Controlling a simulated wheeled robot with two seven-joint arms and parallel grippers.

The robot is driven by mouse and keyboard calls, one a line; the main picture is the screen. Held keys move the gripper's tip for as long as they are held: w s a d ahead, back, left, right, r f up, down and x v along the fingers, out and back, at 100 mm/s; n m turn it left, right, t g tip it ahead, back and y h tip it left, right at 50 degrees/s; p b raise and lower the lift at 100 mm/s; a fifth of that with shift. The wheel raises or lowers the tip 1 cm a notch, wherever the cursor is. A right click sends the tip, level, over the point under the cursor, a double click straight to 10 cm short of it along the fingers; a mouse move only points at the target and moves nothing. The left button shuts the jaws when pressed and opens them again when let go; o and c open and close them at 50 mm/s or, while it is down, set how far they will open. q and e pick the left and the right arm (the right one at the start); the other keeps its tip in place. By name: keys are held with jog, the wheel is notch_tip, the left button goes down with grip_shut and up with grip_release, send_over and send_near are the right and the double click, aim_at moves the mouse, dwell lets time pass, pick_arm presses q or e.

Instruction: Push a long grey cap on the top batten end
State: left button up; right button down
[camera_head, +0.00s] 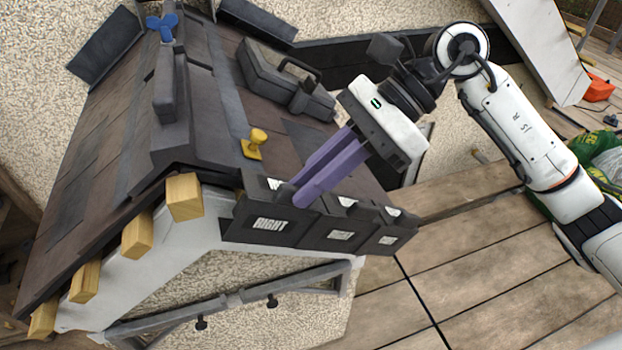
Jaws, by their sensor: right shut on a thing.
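My right gripper (299,195) has purple fingers that reach down to the upper edge of a dark grey cap (240,222) with a white RIGHT label. The fingers are shut on this cap, and their tips hide part of its top. The cap is at the upper end of the right-hand roof edge, beside the yellow wooden batten end at the peak (184,196). I cannot tell how far the cap covers a batten end. Other dark grey caps (338,232) (390,236) follow down that edge, with smaller labels. My left gripper is not in view.
Bare yellow batten ends (137,235) line the left edge. A yellow knob (257,137), a dark grey case (284,77) and a blue knob (162,27) are on the roof. A grey bar (230,301) crosses the gable.

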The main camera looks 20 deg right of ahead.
jog(key=c, duration=1.7)
grip_release()
jog(key=shift+c, duration=0.2)
jog(key=shift+d+r+p, duration=0.35)
jog(key=shift+d+r, duration=0.2)
jog(key=shift+r, duration=0.3)
jog(key=shift+d+r+p, duration=0.4)
jog(key=shift+d+r, duration=0.15)
jog(key=shift+r, duration=0.25)
jog(key=shift+d+r+p, duration=0.35)
jog(key=shift+d+r, duration=0.2)
jog(key=shift+r, duration=0.3)
